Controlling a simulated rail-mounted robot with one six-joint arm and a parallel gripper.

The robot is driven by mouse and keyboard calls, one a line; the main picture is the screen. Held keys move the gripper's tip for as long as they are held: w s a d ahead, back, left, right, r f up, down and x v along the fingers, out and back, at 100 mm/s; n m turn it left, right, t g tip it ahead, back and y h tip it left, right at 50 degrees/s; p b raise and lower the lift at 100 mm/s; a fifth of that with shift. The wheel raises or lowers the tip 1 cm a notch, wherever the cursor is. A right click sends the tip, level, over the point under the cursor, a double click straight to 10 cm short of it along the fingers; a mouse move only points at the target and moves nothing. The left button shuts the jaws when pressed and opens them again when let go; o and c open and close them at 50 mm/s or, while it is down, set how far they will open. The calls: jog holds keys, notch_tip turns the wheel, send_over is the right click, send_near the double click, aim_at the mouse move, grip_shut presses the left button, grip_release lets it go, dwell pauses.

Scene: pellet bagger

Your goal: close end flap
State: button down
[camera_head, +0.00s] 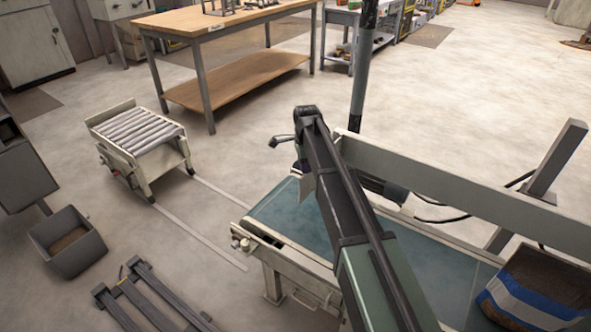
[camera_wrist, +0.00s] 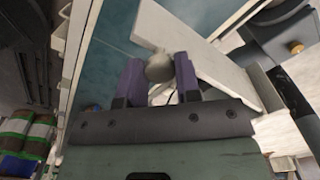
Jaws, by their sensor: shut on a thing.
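In the wrist view, my gripper (camera_wrist: 158,75) has its two purple fingers on either side of a round grey knob (camera_wrist: 158,67) and is shut on it. The knob is at the near edge of a pale flat flap (camera_wrist: 205,62), which slants from upper left to lower right above the blue-green conveyor belt (camera_wrist: 115,45). In the head view, my arm reaches over the belt (camera_head: 285,218) near its far end. My fingers, the knob and most of the flap are hidden there behind the arm.
A long pale side rail (camera_head: 450,185) runs along the belt. A bag (camera_head: 535,290) lies at lower right. A roller cart (camera_head: 140,140), a grey bin (camera_head: 68,242) and a wooden bench (camera_head: 215,20) stand apart on the floor. A dark post (camera_head: 362,70) rises behind my arm.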

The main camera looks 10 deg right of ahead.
jog(key=shift+w+a, duration=0.3)
jog(key=shift+w, duration=0.05)
jog(key=c, duration=0.8)
grip_release()
notch_tip(320, 180, up, 11)
jog(key=p, duration=1)
jog(key=shift+p, duration=0.4)
jog(key=shift+f, duration=0.1)
